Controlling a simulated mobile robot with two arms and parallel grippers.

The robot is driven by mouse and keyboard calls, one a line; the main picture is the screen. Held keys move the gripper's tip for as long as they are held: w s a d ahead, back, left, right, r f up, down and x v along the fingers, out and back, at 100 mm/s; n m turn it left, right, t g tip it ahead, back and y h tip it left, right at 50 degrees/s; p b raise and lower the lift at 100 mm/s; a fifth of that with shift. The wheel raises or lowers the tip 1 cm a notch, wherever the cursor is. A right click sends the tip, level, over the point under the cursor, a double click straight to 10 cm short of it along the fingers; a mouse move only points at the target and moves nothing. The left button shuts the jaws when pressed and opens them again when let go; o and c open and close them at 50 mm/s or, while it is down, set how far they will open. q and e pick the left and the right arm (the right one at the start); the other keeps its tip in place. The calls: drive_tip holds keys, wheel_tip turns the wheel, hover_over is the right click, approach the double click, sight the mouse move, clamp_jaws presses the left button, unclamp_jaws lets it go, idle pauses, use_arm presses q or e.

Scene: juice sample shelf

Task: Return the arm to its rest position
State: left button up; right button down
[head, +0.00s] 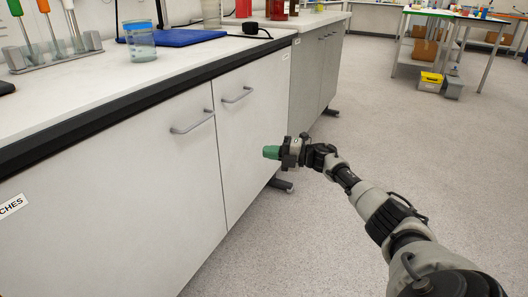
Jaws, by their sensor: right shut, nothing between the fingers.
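My right arm reaches in from the lower right over open floor. Its gripper (272,152) has green fingertips, is shut and holds nothing. It appears in front of the white cabinet doors, below the counter top, and points left. I cannot tell the exact gap between the fingertips and the doors. My left gripper is not in view.
A white lab counter (60,100) with a dark edge runs along the left. On it are a jar with a blue lid (140,42), a blue board (190,37) and a pipette rack (55,58). Grey floor (400,120) is clear at right. Tables (440,50) stand far back.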

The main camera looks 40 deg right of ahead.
drive_tip(key=d, duration=0.1)
drive_tip(key=s+d, duration=0.1)
drive_tip(key=d, duration=0.1)
drive_tip(key=s+d, duration=0.1)
drive_tip(key=shift+d+r, duration=0.1)
drive_tip(key=shift+d, duration=0.2)
